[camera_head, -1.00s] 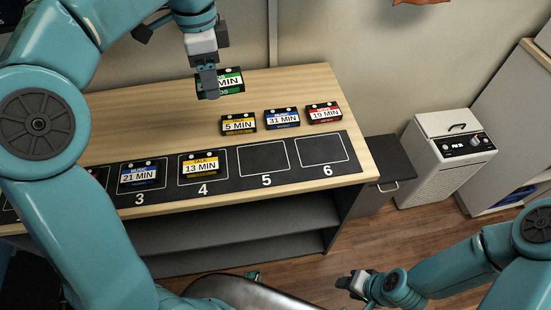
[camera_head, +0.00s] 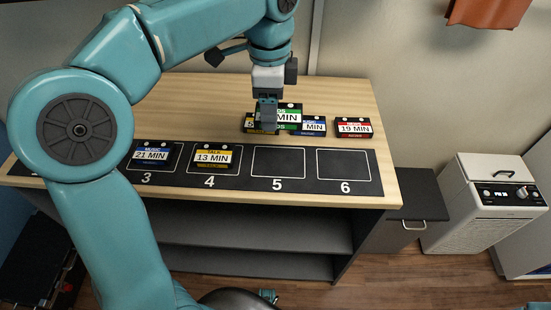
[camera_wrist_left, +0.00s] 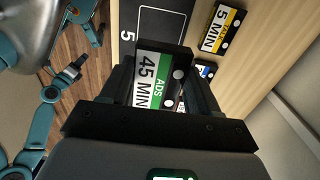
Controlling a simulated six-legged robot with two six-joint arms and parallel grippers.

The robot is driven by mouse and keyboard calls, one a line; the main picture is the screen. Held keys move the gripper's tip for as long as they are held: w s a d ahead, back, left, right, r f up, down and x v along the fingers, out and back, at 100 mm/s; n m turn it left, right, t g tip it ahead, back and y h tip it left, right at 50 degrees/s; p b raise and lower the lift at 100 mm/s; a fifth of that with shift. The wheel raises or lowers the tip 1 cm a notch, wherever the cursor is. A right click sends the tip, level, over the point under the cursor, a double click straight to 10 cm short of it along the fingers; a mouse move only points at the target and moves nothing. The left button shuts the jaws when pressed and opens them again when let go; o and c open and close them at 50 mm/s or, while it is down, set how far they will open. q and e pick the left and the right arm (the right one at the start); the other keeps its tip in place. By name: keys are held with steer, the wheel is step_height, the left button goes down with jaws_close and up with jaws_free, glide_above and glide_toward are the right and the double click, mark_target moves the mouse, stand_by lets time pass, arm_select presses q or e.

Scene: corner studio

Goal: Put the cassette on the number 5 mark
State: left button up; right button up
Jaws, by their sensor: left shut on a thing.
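The cassette with the green label (camera_head: 289,116) is in my left gripper (camera_head: 268,124). In the left wrist view the cassette (camera_wrist_left: 152,80) reads 45 MIN ADS and sits between the two fingers. In the head view it is in front of the yellow and blue cassettes, partly covering them. The number 5 mark (camera_head: 278,163) is an empty white outline on the black strip, nearer the front edge than the held cassette. It also shows in the left wrist view (camera_wrist_left: 160,32). My right gripper (camera_wrist_left: 72,70) shows small in the left wrist view; its jaws are unclear.
Cassettes lie on mark 3 (camera_head: 151,156) and mark 4 (camera_head: 212,156). Mark 6 (camera_head: 343,164) is empty. A yellow cassette (camera_wrist_left: 222,29), a blue cassette (camera_head: 315,126) and a red cassette (camera_head: 353,127) lie behind the strip. A white appliance (camera_head: 485,205) stands right of the table.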

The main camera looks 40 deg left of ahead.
mark_target(272, 161)
arm_select(q)
step_height(272, 161, down, 13)
steer(key=b, duration=0.3)
steer(key=shift+f, duration=0.15)
arm_select(e)
step_height(272, 161, down, 4)
steer(key=shift+a+f, duration=0.15)
arm_select(q)
steer(key=shift+b, duration=0.3)
steer(key=o, duration=1.1)
steer(key=shift+f, duration=0.1)
steer(key=shift+c, duration=0.2)
step_height(272, 161, up, 12)
steer(key=p, duration=0.4)
steer(key=shift+r, duration=0.2)
arm_select(e)
step_height(272, 161, up, 4)
steer(key=shift+f, duration=0.1)
